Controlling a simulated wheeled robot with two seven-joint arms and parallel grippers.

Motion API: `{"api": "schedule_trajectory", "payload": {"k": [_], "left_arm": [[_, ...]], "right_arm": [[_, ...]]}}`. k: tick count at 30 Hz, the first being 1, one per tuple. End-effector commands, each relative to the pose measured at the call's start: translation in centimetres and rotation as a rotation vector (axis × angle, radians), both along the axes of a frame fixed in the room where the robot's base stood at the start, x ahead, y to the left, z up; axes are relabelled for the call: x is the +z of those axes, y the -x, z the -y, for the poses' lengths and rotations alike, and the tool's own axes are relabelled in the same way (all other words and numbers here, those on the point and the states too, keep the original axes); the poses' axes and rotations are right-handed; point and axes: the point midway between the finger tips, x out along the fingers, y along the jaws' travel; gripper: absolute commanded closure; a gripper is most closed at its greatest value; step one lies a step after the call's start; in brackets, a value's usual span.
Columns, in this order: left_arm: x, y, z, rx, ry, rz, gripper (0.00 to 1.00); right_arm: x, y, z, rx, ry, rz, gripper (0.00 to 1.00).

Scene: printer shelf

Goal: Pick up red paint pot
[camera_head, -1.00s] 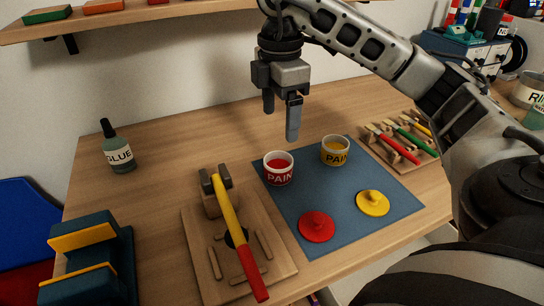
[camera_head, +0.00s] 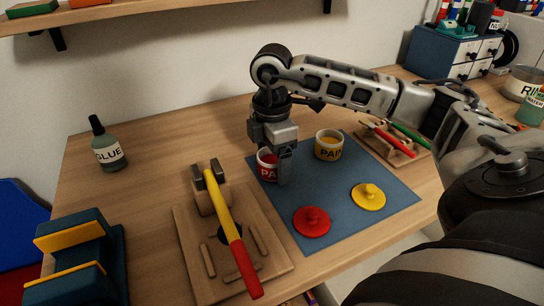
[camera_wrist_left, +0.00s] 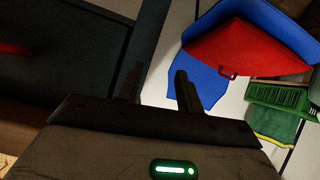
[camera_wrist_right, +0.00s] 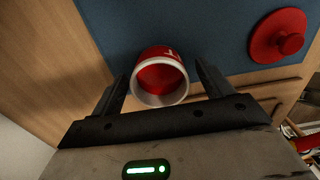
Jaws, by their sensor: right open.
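The red paint pot (camera_head: 267,170) stands open and upright at the left edge of the blue mat, partly hidden by my right gripper in the head view. My right gripper (camera_head: 274,170) points down at the pot with its jaws apart. In the right wrist view, the red pot (camera_wrist_right: 160,76) lies between the two open fingers (camera_wrist_right: 165,88), with a gap on both sides. My left gripper (camera_wrist_left: 156,85) shows only in the left wrist view; its fingers are apart with nothing between them, away from the pot.
The blue mat (camera_head: 335,200) also bears a yellow paint pot (camera_head: 329,146), a red lid (camera_head: 312,221) and a yellow lid (camera_head: 368,196). A glue bottle (camera_head: 108,148) stands at the back left.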

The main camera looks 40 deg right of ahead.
Motion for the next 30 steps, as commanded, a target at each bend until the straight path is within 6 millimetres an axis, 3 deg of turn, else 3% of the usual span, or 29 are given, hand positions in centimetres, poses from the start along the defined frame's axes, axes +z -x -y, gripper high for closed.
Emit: {"api": "schedule_trajectory", "payload": {"k": [4, 9, 10, 22, 28, 30], "left_arm": [[0.0, 0.0, 0.0, 0.000, 0.000, 0.001, 0.64], [0.0, -0.1, 0.0, 0.001, -0.001, 0.003, 0.64], [0.1, -0.2, 0.0, 0.001, -0.001, 0.003, 0.64], [0.1, -0.3, 0.0, 0.000, 0.000, 0.005, 0.64], [0.0, -0.3, 0.0, 0.001, 0.001, 0.005, 0.64], [0.0, -0.2, 0.0, 0.000, 0.001, 0.004, 0.64]], "right_arm": [[0.0, 0.0, 0.0, 0.000, 0.000, 0.000, 0.21], [0.0, 0.0, 0.0, 0.000, 0.000, 0.000, 0.68], [0.0, 0.0, 0.0, 0.000, 0.000, 0.000, 0.74], [0.7, -0.1, 0.0, 0.001, -0.001, 0.003, 0.74], [3.2, -0.2, -0.1, 0.002, -0.002, 0.008, 0.74], [4.4, 0.9, -0.1, 0.002, 0.001, 0.006, 0.74]]}}
